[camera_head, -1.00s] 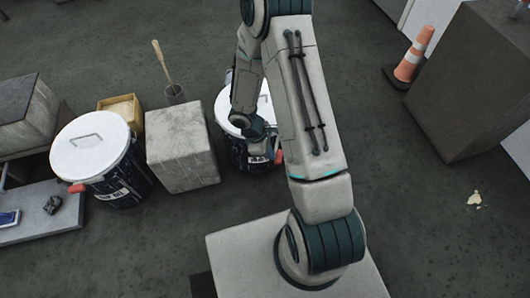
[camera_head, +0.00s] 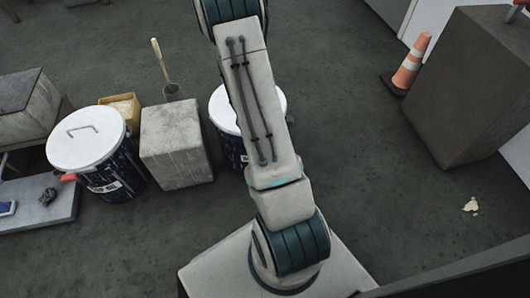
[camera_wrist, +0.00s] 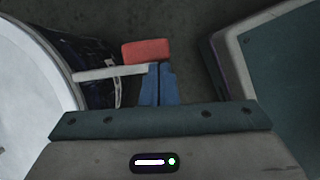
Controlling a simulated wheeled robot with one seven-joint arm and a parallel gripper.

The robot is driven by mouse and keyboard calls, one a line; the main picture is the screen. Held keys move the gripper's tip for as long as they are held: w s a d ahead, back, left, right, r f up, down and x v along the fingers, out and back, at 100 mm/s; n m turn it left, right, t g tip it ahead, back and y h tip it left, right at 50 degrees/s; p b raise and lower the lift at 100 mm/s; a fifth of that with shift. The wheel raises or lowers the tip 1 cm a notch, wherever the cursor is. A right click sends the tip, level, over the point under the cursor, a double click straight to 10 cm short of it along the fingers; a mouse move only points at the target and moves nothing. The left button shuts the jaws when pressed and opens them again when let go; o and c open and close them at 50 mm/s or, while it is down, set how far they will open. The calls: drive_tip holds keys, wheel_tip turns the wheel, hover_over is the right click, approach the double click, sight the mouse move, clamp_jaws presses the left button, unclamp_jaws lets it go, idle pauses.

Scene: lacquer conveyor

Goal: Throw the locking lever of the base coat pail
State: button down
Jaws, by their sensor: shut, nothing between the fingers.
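Two dark pails with white lids stand on the floor. The left pail (camera_head: 120,172) has a lid handle and a red lever grip (camera_head: 69,178) on its left side. The right pail (camera_head: 218,108) is largely hidden behind my arm. The labels are too small to read, so I cannot tell which is the base coat. In the wrist view, a pail's white lid (camera_wrist: 25,95) fills the left edge. A pale locking lever (camera_wrist: 108,72) sticks out from its rim to a red grip (camera_wrist: 146,51). My gripper (camera_wrist: 160,68) is shut and empty, its blue fingertips beside the red grip; contact is unclear.
A grey block (camera_head: 176,146) stands between the pails. A yellow box (camera_head: 122,104) and a bucket with a wooden-handled tool (camera_head: 160,60) sit behind. A traffic cone (camera_head: 411,64) and large dark block (camera_head: 470,85) are at right. Floor right of my arm is mostly clear.

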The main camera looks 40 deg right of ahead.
idle(0.7)
drive_tip(key=w+a+r+p, duration=0.2)
drive_tip(key=a+r+p, duration=0.3)
drive_tip(key=a+r, duration=0.3)
drive_tip(key=w+a+f+g+h+p, duration=0.2)
drive_tip(key=w+a+h+p, duration=0.1)
drive_tip(key=a+h, duration=0.15)
drive_tip(key=s+d+f+b, duration=0.4)
drive_tip(key=d+f, duration=0.2)
drive_tip(key=d, duration=0.5)
drive_tip(key=shift+f+b, duration=0.2)
drive_tip(key=shift+b, duration=0.1)
drive_tip(key=shift+s+d, duration=0.1)
